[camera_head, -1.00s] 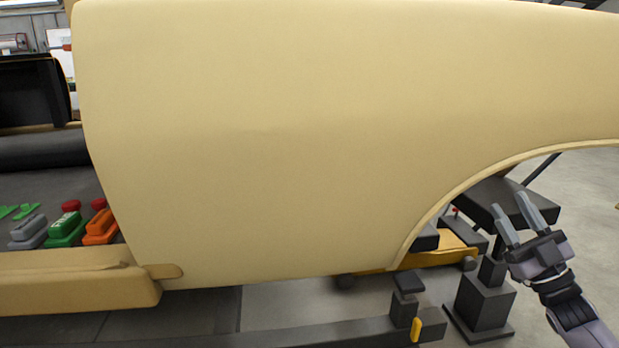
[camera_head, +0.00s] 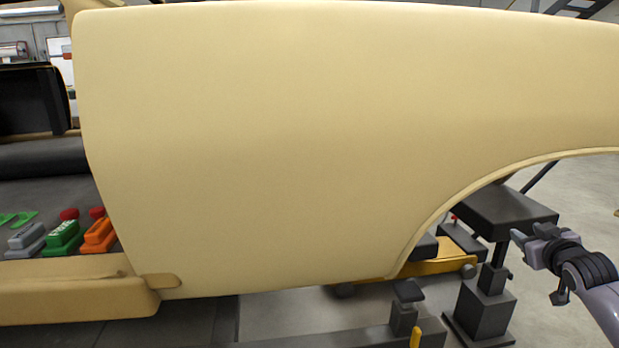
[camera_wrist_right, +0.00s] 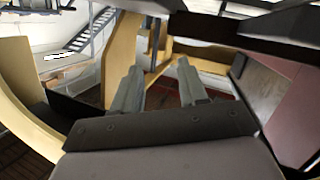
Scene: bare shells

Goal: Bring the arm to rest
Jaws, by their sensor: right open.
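My right gripper (camera_head: 521,236) is at the right of the head view, below the wheel arch of a cream car body panel (camera_head: 270,150). Its fingers point left toward the arch opening and look foreshortened. In the right wrist view its two grey fingers (camera_wrist_right: 157,88) stand apart with nothing between them. Cream body parts and dark beams lie beyond the fingertips. My left gripper is not in view.
A black stand (camera_head: 485,310) and a yellow trolley jack (camera_head: 440,262) are under the arch, near my right gripper. Bare concrete floor is at far right.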

